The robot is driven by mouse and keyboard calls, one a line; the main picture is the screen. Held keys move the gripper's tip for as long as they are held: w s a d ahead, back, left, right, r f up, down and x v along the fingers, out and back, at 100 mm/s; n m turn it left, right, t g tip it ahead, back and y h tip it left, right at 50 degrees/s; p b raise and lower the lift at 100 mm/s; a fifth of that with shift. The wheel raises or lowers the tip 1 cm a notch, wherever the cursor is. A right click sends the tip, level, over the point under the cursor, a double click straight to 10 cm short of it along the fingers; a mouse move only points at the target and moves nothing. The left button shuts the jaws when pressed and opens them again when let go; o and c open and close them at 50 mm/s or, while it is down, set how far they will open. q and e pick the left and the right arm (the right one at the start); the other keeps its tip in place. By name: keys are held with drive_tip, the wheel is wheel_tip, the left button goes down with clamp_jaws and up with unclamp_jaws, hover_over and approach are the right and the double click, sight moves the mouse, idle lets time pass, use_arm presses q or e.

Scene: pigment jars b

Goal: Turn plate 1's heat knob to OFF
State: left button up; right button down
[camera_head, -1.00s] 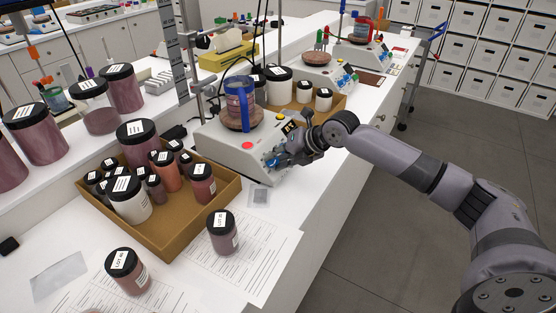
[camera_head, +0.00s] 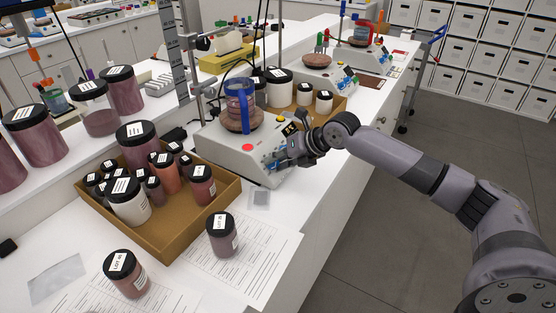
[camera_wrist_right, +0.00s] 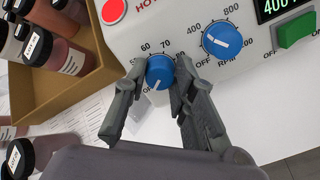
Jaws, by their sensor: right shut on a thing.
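The nearest hotplate, plate 1 (camera_head: 222,148), is a white unit with a sloped front panel. Its blue heat knob (camera_wrist_right: 160,70) sits at the panel's lower left in the right wrist view, with a scale around it. My right gripper (camera_wrist_right: 164,88) is shut on this knob, one finger on each side; in the head view the gripper (camera_head: 275,160) covers much of the panel's lower front. My left gripper is not in view.
The blue RPM knob (camera_wrist_right: 222,40) and green button (camera_wrist_right: 296,30) are close to the right finger. A cardboard tray (camera_head: 165,240) of jars is left of the hotplate.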

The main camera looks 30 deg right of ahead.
drive_tip(key=c, duration=1.3)
unclamp_jaws()
drive_tip(key=shift+c, duration=0.2)
drive_tip(key=shift+s+d+r, duration=0.2)
drive_tip(key=v, duration=1.1)
drive_tip(key=shift+s, duration=0.15)
drive_tip(key=shift+s, duration=0.1)
